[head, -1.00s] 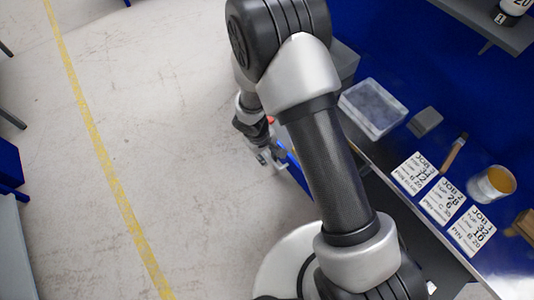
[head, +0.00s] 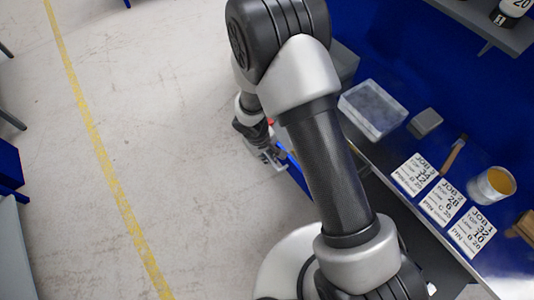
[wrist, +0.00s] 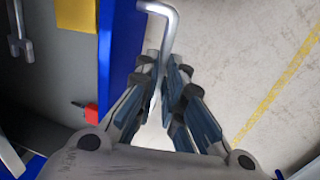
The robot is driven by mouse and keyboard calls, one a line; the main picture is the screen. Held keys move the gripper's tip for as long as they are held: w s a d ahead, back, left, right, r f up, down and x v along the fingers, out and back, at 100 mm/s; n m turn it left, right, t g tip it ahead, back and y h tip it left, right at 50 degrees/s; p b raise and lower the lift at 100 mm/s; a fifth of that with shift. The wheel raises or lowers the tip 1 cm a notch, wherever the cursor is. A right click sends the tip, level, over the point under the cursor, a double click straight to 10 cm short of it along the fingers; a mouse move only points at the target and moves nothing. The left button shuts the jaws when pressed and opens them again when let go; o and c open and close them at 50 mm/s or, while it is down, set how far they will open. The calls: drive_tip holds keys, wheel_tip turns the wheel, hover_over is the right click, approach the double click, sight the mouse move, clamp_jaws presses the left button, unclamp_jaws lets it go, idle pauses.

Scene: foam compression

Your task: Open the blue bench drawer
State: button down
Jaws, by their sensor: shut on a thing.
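The blue drawer front (wrist: 121,50) runs down the left middle of the wrist view. Its silver bar handle (wrist: 166,28) sticks out to the right of it. My gripper (wrist: 167,72) is shut on the handle, with the bar between its fingers. Behind the front, to the left, a grey interior with a wrench-like tool (wrist: 20,32) shows, so the drawer appears at least partly open. In the head view my gripper (head: 268,157) is small beside a strip of blue at the bench's edge, and my arm hides most of the drawer.
A yellow item (wrist: 76,13) and a red item (wrist: 90,113) lie behind the drawer front. On the bench are a clear box (head: 373,109), a grey block (head: 425,122), a brush (head: 452,154), job cards (head: 443,203) and a cup (head: 491,185). The floor (head: 180,130) at left is clear.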

drive_tip(key=s+a, duration=0.1)
drive_tip(key=s+a+b, duration=0.1)
drive_tip(key=a, duration=0.1)
drive_tip(key=shift+b, duration=0.3)
drive_tip(key=shift+d, duration=0.1)
drive_tip(key=c, duration=1.7)
unclamp_jaws()
drive_tip(key=shift+r, duration=0.15)
drive_tip(key=r, duration=0.3)
drive_tip(key=a+r, duration=0.1)
drive_tip(key=r, duration=0.3)
drive_tip(key=s+a+r, duration=0.1)
drive_tip(key=r, duration=0.3)
drive_tip(key=shift+s+r, duration=0.1)
drive_tip(key=shift+r, duration=0.15)
